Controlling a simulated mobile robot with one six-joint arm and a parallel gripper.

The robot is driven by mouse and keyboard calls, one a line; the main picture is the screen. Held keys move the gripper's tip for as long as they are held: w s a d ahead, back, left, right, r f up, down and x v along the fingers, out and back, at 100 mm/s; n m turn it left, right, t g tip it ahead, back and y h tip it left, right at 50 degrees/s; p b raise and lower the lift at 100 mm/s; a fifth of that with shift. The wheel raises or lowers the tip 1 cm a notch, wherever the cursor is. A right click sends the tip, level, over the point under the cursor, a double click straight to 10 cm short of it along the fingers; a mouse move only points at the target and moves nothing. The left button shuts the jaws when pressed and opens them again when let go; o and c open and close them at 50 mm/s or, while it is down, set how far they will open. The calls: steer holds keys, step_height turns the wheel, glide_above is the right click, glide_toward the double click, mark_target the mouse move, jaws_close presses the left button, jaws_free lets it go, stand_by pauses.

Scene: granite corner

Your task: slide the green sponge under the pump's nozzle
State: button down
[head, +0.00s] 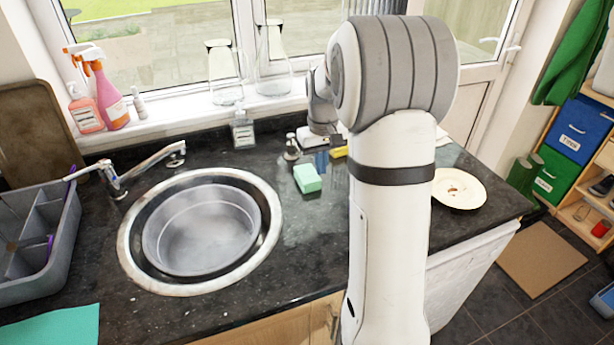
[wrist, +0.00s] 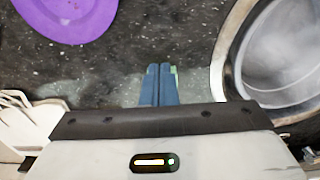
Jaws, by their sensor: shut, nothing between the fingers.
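The green sponge (head: 307,179) lies on the dark worktop right of the sink in the head view. A small metallic upright fitting, which looks like the pump (head: 291,148), stands just behind the sponge; its nozzle is too small to make out clearly. My gripper (head: 321,168) points down just behind and to the right of the sponge. In the wrist view my gripper (wrist: 160,70) has its blue fingers together, with nothing held. Slivers of green show at the fingertips there, perhaps the sponge, mostly hidden. I cannot tell whether the fingers touch it.
The round sink (head: 200,225) with a basin lies left of the sponge. A clear bottle (head: 243,130) stands behind, near the sill. A yellow item (head: 339,152) lies right of my gripper. A cream plate (head: 459,188) is farther right. A purple plate (wrist: 68,15) shows in the wrist view.

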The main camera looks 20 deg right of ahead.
mark_target(307, 178)
step_height(307, 178, down, 10)
steer(key=shift+w+d+r+p, duration=0.15)
steer(key=shift+r+p, duration=0.1)
steer(key=shift+p, duration=0.45)
steer(key=w, duration=0.1)
steer(key=w+p, duration=0.1)
steer(key=w, duration=0.1)
steer(key=shift+f, duration=0.3)
steer(key=shift+w+f, duration=0.1)
steer(key=shift+w, duration=0.45)
